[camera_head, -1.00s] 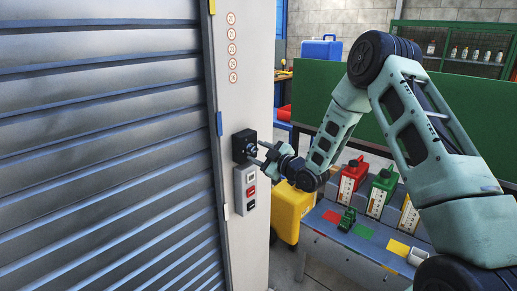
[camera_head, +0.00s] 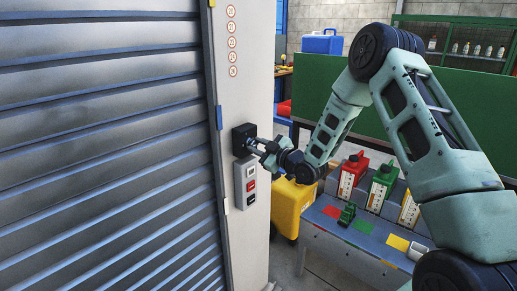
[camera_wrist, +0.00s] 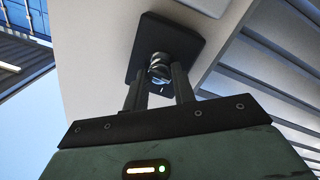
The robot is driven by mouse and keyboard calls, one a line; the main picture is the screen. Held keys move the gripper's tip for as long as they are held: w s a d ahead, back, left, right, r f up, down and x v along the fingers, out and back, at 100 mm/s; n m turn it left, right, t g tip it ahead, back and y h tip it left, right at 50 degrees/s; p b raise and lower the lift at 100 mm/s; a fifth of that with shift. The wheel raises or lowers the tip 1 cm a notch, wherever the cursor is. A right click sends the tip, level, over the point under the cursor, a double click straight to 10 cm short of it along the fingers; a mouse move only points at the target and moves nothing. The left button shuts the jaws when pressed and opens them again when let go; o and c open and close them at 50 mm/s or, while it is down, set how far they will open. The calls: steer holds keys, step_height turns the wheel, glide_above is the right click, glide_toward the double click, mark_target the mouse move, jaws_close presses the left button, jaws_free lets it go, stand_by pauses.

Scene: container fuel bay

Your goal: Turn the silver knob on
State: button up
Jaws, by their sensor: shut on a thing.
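The silver knob (camera_wrist: 160,68) sits on a square black plate (camera_wrist: 178,42) in the wrist view. In the head view that black plate (camera_head: 239,138) is on the pale post beside the shutter. My gripper (camera_head: 259,145) reaches it from the right. In the wrist view my gripper (camera_wrist: 161,84) has one finger on each side of the knob and is shut on it. The fingers and the hand hide part of the knob in the head view. A small white mark shows on the plate just below the knob in the wrist view.
A grey button panel (camera_head: 248,183) with a white, a red and a black button is just below the plate. The slatted shutter (camera_head: 100,160) fills the left. A yellow container (camera_head: 288,208) and a low bench (camera_head: 345,240) with red and green canisters stand below my arm.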

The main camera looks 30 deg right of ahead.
steer(key=m+b, duration=0.3)
steer(key=m, duration=0.1)
steer(key=shift+m, duration=0.4)
steer(key=m, duration=0.5)
steer(key=shift+d+m+g+b, duration=0.1)
steer(key=shift+m+g+b, duration=0.25)
steer(key=shift+m+g, duration=0.05)
steer(key=o, duration=1)
steer(key=shift+r, duration=0.1)
steer(key=f+b+v, duration=0.1)
steer(key=b+v, duration=0.3)
steer(key=v, duration=1.3)
steer(key=shift+s+d+r, duration=0.15)
steer(key=shift+d+r, duration=0.05)
steer(key=shift+r, duration=0.2)
